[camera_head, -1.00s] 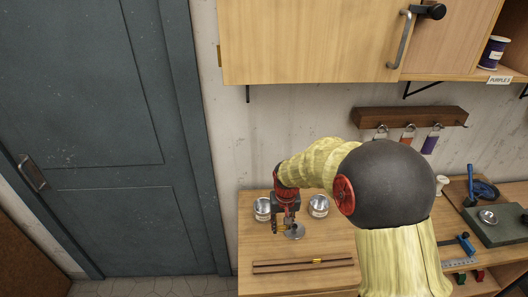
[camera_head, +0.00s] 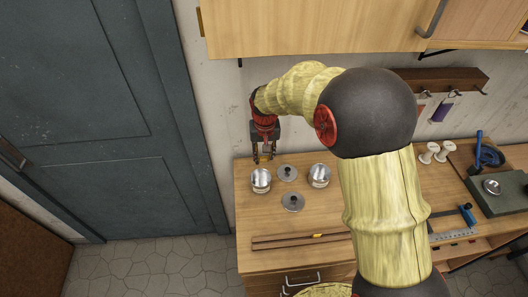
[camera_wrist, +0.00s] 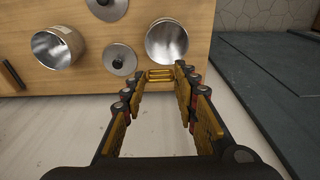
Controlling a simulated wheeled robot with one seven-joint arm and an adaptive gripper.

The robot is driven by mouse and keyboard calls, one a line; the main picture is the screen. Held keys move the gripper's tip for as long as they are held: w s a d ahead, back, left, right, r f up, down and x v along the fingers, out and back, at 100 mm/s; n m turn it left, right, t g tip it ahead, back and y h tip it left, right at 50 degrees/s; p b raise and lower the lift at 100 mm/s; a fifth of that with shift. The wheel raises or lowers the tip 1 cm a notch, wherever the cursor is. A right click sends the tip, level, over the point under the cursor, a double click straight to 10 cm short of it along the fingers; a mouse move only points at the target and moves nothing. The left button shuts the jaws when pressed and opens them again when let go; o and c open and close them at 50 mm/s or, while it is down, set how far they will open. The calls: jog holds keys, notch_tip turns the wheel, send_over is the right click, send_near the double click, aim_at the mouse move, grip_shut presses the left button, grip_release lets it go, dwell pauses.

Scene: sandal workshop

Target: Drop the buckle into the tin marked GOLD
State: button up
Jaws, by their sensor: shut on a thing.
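My gripper (camera_head: 264,158) is above the back left edge of the bench, behind the left tin. In the wrist view its fingers (camera_wrist: 160,82) are shut on a small gold rectangular buckle (camera_wrist: 160,74), held at the tips. Two silver tins stand open on the bench: the left tin (camera_head: 260,187) and the right tin (camera_head: 319,182). In the wrist view the left tin (camera_wrist: 167,42) is just beyond the buckle, and the right tin (camera_wrist: 52,48) is at the left. No marking on either tin can be read.
Two round knobbed lids, a back lid (camera_head: 287,173) and a front lid (camera_head: 293,202), lie between the tins. Brown strips (camera_head: 290,241) lie in front. Spools (camera_head: 430,155) and tools are at the right. A cabinet (camera_head: 300,30) hangs above.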

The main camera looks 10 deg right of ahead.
aim_at(264, 161)
jog(key=shift+f+b, duration=1)
jog(key=shift+f, duration=0.95)
jog(key=o, duration=0.8)
jog(key=shift+o, duration=0.2)
jog(key=shift+r, duration=0.1)
notch_tip(264, 161, up, 12)
jog(key=s, duration=0.1)
jog(key=shift+s, duration=0.25)
